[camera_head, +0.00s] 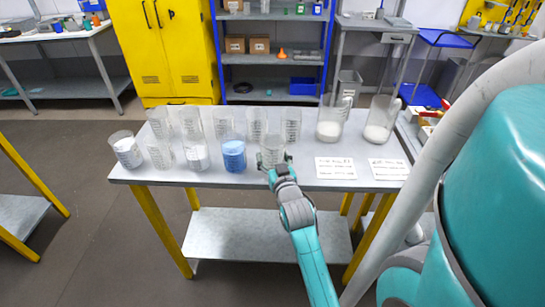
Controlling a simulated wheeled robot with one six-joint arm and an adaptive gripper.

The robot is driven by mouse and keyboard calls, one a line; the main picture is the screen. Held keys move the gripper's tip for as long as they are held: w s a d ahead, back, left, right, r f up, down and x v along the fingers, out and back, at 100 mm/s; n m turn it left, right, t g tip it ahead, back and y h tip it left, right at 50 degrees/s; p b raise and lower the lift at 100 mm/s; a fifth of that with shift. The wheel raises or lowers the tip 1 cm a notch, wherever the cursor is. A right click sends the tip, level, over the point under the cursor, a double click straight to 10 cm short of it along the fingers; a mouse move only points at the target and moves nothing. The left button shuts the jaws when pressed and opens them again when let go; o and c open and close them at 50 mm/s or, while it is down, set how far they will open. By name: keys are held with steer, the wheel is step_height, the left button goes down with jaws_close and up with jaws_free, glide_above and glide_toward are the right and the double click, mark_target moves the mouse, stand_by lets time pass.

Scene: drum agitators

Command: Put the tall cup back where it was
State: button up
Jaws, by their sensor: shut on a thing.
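My gripper (274,170) is at the front edge of the grey table, shut on a clear graduated cup (272,151). The cup looks upright, at the right end of the front row of cups. I cannot tell whether its base touches the table top, since my gripper hides its lower part. I cannot tell from this view whether it is taller than its neighbours.
Left of it stand a cup of blue material (233,157), cups with white contents (196,157) and clear cups (191,124). Two larger beakers (330,122) hold pale powder at the back right. Two white labels (335,168) lie on the table (310,147). Bare table surrounds the labels.

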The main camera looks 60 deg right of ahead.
steer(key=shift+f, duration=0.1)
steer(key=o, duration=1.5)
steer(key=shift+c, duration=0.2)
